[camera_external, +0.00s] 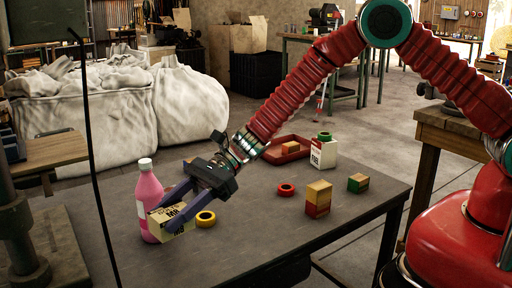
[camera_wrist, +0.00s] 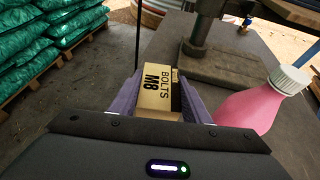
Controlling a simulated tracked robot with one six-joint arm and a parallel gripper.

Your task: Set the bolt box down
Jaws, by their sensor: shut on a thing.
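The bolt box (camera_wrist: 155,88) is a tan carton with dark "BOLTS M8" lettering. In the external view the bolt box (camera_external: 172,221) is at the left end of the grey table (camera_external: 250,248), beside a pink bottle. My gripper (camera_external: 172,212) is shut on the box, with one purple finger on each side. The wrist view also shows my gripper (camera_wrist: 156,100) with the box between its fingers. I cannot tell whether the box touches the table or is just above it.
The pink bottle (camera_external: 150,196) with a white cap stands close to the box; it also shows in the wrist view (camera_wrist: 258,100). A yellow ring (camera_external: 206,219) lies right of the box.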

